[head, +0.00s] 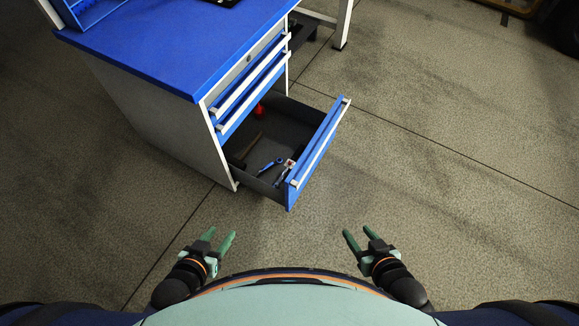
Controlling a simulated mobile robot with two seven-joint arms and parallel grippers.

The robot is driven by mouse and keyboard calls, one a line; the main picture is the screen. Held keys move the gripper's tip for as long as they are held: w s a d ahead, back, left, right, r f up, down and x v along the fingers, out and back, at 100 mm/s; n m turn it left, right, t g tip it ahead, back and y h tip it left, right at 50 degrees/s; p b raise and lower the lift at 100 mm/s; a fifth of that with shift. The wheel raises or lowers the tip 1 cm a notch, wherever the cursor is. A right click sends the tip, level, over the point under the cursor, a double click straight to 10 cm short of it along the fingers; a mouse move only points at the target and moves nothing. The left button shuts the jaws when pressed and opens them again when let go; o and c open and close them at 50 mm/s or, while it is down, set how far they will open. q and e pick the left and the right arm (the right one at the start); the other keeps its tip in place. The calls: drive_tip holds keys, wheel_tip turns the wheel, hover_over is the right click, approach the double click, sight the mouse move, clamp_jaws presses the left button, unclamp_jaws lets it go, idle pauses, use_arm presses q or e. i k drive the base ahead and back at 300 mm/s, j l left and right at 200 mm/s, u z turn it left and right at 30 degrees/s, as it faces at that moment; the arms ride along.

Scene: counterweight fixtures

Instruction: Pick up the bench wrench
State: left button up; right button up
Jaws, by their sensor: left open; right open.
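The lowest drawer (317,150) of a blue-topped workbench is pulled open, with several tools inside. A small blue tool (268,165) lies on the drawer floor near the front panel; it may be the bench wrench, but it is too small to be sure. Another blue-handled tool (280,176) lies right of it, partly against a pale and red piece. My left gripper (222,233) is open and empty, low in front of the drawer and to its left. My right gripper (358,231) is open and empty, to the right of and nearer than the drawer.
The workbench (180,45) stands at upper left, with two upper drawers (250,90) shut. A brown-handled tool (252,146) and a red object (259,110) also lie in the open drawer. The floor (430,190) to the right is clear.

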sight(300, 148)
drive_tip(key=i+j, duration=0.85)
